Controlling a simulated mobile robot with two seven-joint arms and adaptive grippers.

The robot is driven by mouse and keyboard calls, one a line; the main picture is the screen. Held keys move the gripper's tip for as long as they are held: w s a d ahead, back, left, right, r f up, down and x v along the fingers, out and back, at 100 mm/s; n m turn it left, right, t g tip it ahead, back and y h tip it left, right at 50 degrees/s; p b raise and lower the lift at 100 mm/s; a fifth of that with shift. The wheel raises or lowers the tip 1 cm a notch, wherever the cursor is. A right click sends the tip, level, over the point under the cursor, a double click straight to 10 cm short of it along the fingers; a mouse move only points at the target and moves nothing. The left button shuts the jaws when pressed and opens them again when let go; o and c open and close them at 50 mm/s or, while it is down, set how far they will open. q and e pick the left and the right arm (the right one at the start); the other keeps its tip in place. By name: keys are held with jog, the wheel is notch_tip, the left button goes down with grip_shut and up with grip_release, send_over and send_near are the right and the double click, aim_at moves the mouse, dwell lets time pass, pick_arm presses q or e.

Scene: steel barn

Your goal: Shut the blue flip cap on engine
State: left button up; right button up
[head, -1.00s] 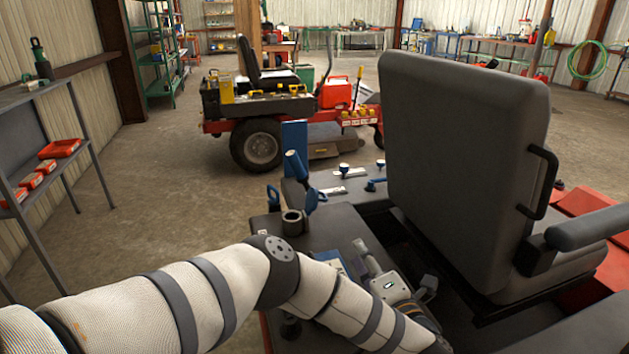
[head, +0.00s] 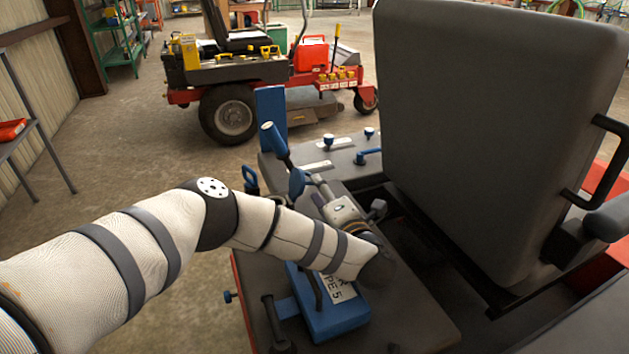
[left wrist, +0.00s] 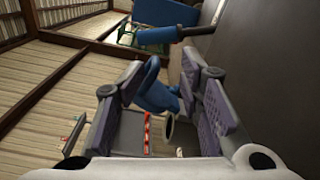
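The blue flip cap (head: 297,183) shows as a raised blue disc on the dark engine deck (head: 400,318), standing up rather than lying flat. The filler neck beside it is mostly hidden behind my left arm. My left gripper (head: 318,188) is at the cap's right side, very close to it. In the left wrist view, my left gripper (left wrist: 160,80) has its fingers apart. Blue parts, seemingly the cap (left wrist: 158,96), show between and beyond them; I cannot tell whether they touch. My right gripper is not in view.
A blue-handled lever (head: 273,142) rises just behind the cap, and a blue loop handle (head: 250,178) stands to its left. A blue box (head: 335,318) lies below my forearm. The large black seat (head: 490,130) blocks the right side. A red mower (head: 285,75) stands farther back.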

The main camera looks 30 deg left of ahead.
pick_arm(q)
jog(key=x, duration=0.4)
jog(key=shift+w+a+r, duration=0.1)
jog(key=shift+a+r, duration=0.15)
jog(key=shift+a, duration=0.15)
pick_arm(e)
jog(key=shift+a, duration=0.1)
pick_arm(q)
grip_shut()
